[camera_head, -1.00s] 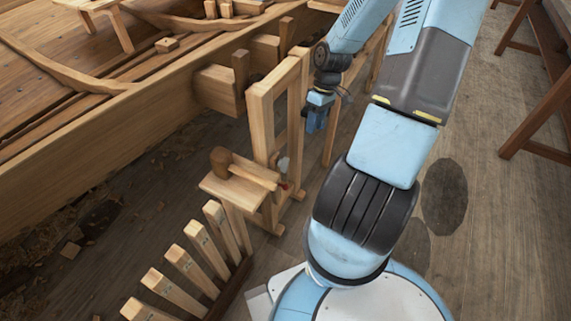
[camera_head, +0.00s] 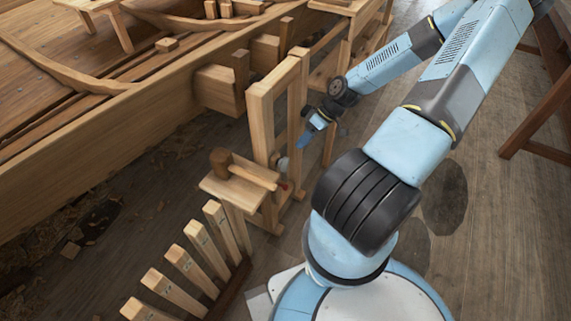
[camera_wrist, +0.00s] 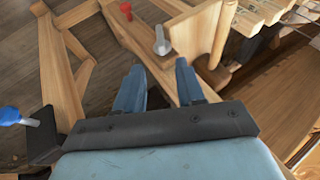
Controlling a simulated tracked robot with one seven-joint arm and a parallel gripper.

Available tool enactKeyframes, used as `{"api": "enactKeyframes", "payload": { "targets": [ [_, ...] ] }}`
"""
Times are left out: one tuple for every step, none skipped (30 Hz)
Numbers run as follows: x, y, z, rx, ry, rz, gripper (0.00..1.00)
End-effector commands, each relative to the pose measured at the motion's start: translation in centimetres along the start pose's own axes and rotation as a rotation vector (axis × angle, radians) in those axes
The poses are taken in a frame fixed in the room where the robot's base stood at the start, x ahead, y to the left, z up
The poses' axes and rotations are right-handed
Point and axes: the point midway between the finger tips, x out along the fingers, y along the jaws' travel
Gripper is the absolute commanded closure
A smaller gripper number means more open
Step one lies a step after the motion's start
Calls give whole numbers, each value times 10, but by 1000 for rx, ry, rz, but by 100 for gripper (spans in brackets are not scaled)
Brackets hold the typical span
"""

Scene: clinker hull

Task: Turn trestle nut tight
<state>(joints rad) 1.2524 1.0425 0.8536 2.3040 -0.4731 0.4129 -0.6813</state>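A wooden trestle frame (camera_head: 262,118) stands beside the hull. A grey knob-headed fitting (camera_wrist: 161,42), possibly the trestle nut, sits on the frame's wood in the wrist view. It shows small and pale in the head view (camera_head: 283,164). A red knob (camera_wrist: 126,9) is left of it, and a blue knob (camera_wrist: 12,116) is at the far left. My gripper (camera_wrist: 159,66) is open, its two blue fingers apart and empty. The grey fitting lies just beyond the fingertips, not between them. In the head view my gripper (camera_head: 304,140) is close to the frame's right post.
A wooden mallet (camera_head: 232,168) lies on a small ledge at the frame's front. Several upright wooden pieces (camera_head: 188,265) stand in a rack in front. The plank hull (camera_head: 120,125) fills the left. Open floor (camera_head: 480,230) lies at the right.

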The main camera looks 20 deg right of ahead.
Motion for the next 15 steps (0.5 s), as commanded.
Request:
{"api": "enactKeyframes", "payload": {
  "targets": [
    [8,-1,-1,-3,-1,-3,62],
    [13,-2,0,-3,-2,-4,62],
    [19,-2,0,-2,-2,-4,62],
    [24,-1,0,-2,-2,-4,62],
    [29,-2,0,-2,-3,-4,62],
    [35,-1,0,-2,-2,-3,62],
    [40,-2,0,-2,-3,-3,62],
    [45,-2,0,-2,-3,-4,62],
    [51,-2,0,-2,-2,-3,62],
    [56,-1,0,-2,-3,-4,62],
    [60,-1,0,-1,-3,-3,62],
    [66,-1,0,-2,-3,-3,62],
    [71,-2,0,-2,-3,-3,62],
    [76,-1,0,-1,-3,-3,62],
    [82,-1,0,-2,-3,-3,62]
  ]
}}
